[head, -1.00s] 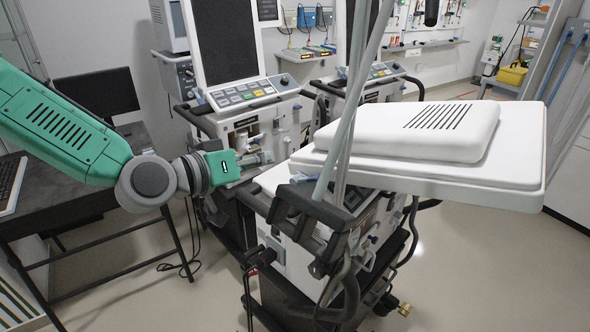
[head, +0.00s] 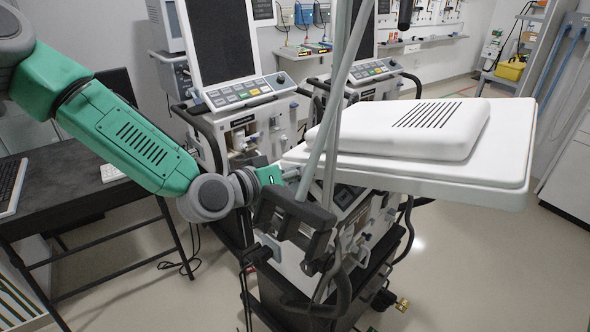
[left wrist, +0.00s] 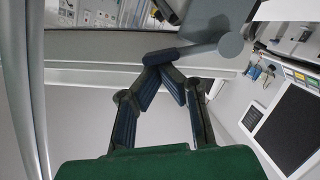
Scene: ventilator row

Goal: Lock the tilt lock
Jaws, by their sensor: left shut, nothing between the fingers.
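The near ventilator's white screen housing (head: 420,175) lies tilted almost flat, its vented back upward, at the right of the head view. In the left wrist view, a blue-grey lever (left wrist: 190,52) with a round end (left wrist: 231,45) sits under the housing's edge; I take it for the tilt lock. My left gripper (head: 290,173) is at the housing's left edge, above the ventilator's dark handle. In the left wrist view its fingers (left wrist: 166,72) are shut and empty, their tips right at the lever's free end. I cannot tell if they touch. The lever is hard to make out in the head view.
Grey poles (head: 332,130) rise just right of my gripper. The dark handle frame (head: 295,222) lies below it. A second ventilator (head: 248,125) stands close behind. A dark desk (head: 75,205) is at the left. Open floor lies at the lower right.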

